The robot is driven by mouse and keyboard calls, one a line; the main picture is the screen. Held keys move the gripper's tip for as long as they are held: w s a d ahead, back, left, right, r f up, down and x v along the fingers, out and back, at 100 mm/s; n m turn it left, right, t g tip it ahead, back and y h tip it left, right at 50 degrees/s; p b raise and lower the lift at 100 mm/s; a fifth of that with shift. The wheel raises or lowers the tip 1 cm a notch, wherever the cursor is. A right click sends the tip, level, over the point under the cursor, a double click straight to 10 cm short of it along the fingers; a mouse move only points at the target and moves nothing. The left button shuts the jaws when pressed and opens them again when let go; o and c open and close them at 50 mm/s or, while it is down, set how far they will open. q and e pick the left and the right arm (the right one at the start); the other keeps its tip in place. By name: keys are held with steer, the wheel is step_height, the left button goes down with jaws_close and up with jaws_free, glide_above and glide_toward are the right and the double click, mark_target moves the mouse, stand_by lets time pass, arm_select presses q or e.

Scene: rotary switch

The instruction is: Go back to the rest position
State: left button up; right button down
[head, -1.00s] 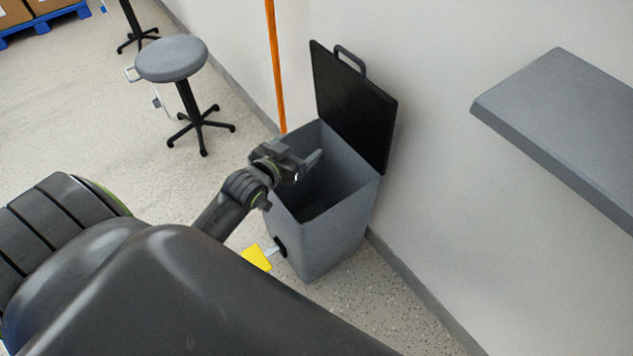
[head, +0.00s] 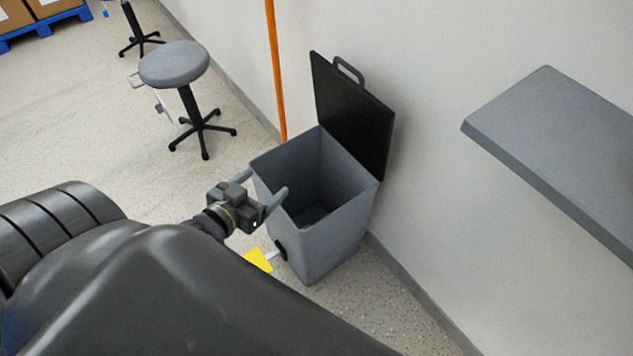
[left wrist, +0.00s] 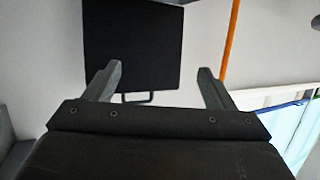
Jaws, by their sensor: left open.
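My left gripper (head: 264,184) is open and empty at the near left rim of a grey bin (head: 334,240) in the head view. Its two fingers are spread apart, and they also show in the left wrist view (left wrist: 160,78). The bin stands on the floor against the wall, and its black lid (head: 352,115) is raised and leans back by the wall. The lid also shows in the left wrist view (left wrist: 133,45), beyond the fingers. The visible inside of the bin looks empty, though part of the bottom is hidden. My right gripper is not in view.
A grey shelf (head: 560,140) juts from the wall at the right. A grey stool (head: 174,64) stands at the upper left. An orange pole (head: 277,75) rises behind the bin. A yellow piece (head: 258,260) is beside the bin. Open floor lies at the left.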

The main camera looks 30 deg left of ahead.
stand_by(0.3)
arm_select(q)
steer(key=s+f+n+g+y, duration=0.1)
steer(key=s+f+g, duration=0.2)
steer(key=f, duration=0.4)
steer(key=s+f+g, duration=0.3)
steer(key=f+g, duration=0.1)
steer(key=f, duration=0.3)
steer(key=s+d+f+g+h, duration=0.1)
steer(key=s+d+f+g, duration=0.55)
steer(key=s+f, duration=0.4)
steer(key=s+a+f+p, duration=0.1)
steer(key=s+a+p, duration=0.1)
steer(key=s+p, duration=0.3)
steer(key=s+a+f+y+p, duration=0.1)
steer(key=s+p, duration=0.5)
steer(key=p, duration=0.7)
steer(key=shift+s+a+f, duration=0.2)
steer(key=shift+a+f, duration=0.35)
steer(key=shift+f, duration=0.1)
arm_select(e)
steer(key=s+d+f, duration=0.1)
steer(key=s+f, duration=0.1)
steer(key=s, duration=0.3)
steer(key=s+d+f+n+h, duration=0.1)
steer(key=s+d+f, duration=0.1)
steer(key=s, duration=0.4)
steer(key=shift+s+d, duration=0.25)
